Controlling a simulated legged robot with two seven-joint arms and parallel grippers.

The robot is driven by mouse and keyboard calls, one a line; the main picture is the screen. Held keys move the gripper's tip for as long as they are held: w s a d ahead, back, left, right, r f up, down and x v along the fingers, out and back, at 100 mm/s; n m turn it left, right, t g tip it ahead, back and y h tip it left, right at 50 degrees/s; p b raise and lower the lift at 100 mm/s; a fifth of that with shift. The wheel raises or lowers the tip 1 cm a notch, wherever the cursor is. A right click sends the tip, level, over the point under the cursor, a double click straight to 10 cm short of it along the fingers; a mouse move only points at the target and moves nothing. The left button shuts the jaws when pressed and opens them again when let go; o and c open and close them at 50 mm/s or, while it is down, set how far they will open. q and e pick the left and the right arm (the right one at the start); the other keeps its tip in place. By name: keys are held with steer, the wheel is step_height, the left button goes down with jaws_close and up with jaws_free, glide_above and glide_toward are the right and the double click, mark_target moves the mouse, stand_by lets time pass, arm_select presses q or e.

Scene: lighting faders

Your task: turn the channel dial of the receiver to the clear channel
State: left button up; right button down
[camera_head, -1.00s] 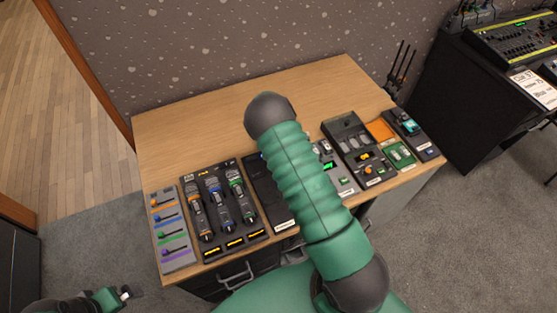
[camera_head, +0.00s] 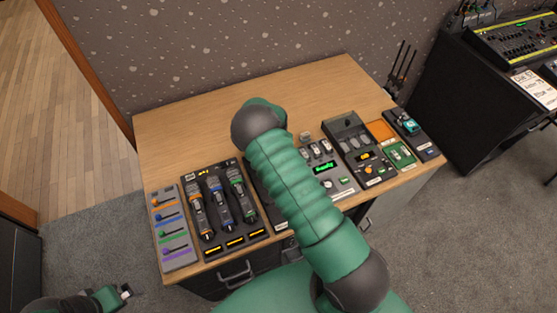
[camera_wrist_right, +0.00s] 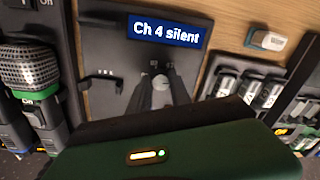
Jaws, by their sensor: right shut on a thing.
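The receiver is a dark panel (camera_wrist_right: 112,95) in the right wrist view, with a blue display (camera_wrist_right: 168,31) at its far end reading "Ch 4 silent". My right gripper (camera_wrist_right: 160,84) is over the panel, its two dark fingers shut on a pale dial (camera_wrist_right: 161,97) below the display. The fingers hide parts of the dial. In the head view my right arm covers most of the receiver (camera_head: 270,205), and its gripper is hidden. My left gripper (camera_head: 125,292) is at the lower left, away from the desk; its jaw opening is unclear.
A panel with several microphones (camera_head: 222,205) and a strip of coloured sliders (camera_head: 170,228) lie left of the receiver. A device with a green display (camera_head: 325,168) and other control boxes lie to its right. The back of the wooden desk (camera_head: 190,125) is clear.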

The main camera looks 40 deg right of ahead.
steer(key=shift+w+d+r+m, duration=0.1)
steer(key=shift+w+r+m, duration=0.1)
steer(key=shift+w+m, duration=0.3)
steer(key=shift+s, duration=0.15)
steer(key=c, duration=1.4)
jaws_free()
steer(key=shift+c, duration=0.2)
steer(key=shift+o, duration=1.3)
steer(key=shift+s+f, duration=0.15)
